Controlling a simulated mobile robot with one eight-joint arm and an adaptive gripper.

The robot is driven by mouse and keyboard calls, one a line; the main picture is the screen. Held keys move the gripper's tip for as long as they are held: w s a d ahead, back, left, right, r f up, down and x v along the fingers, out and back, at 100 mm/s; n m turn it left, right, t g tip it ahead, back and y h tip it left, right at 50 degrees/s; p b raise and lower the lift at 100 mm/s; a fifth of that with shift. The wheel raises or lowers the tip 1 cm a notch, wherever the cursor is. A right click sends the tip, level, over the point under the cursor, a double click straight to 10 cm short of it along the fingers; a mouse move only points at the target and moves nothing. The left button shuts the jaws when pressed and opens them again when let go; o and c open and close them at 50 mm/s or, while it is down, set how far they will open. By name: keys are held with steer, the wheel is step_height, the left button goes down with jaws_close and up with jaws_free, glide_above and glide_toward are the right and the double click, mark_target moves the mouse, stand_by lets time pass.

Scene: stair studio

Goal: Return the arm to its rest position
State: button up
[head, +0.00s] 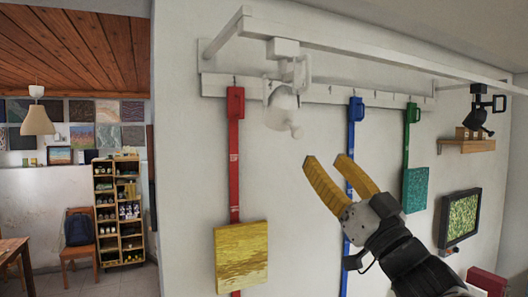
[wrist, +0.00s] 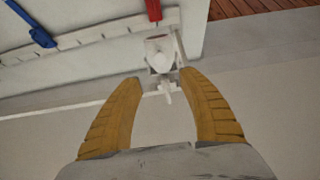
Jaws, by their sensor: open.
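My gripper (head: 325,177) has yellow fingers and a dark wrist. In the head view it is raised in front of the white wall, pointing up and to the left. Its fingers are apart with nothing between them. In the wrist view both yellow fingers (wrist: 138,105) frame an empty gap. A white lamp (head: 283,108) hangs from the rail above and left of the fingertips, apart from them in the head view. The lamp also shows beyond the fingertips in the wrist view (wrist: 160,60).
A white overhead rail (head: 370,45) juts from the wall. Red (head: 235,150), blue (head: 356,115) and green (head: 411,135) straps hang there. A yellow panel (head: 241,256) hangs low. A black lamp (head: 477,118) is at right. A shelf unit (head: 119,212) and chair (head: 78,250) stand in the left room.

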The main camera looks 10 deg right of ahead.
steer(key=shift+s+f, duration=0.15)
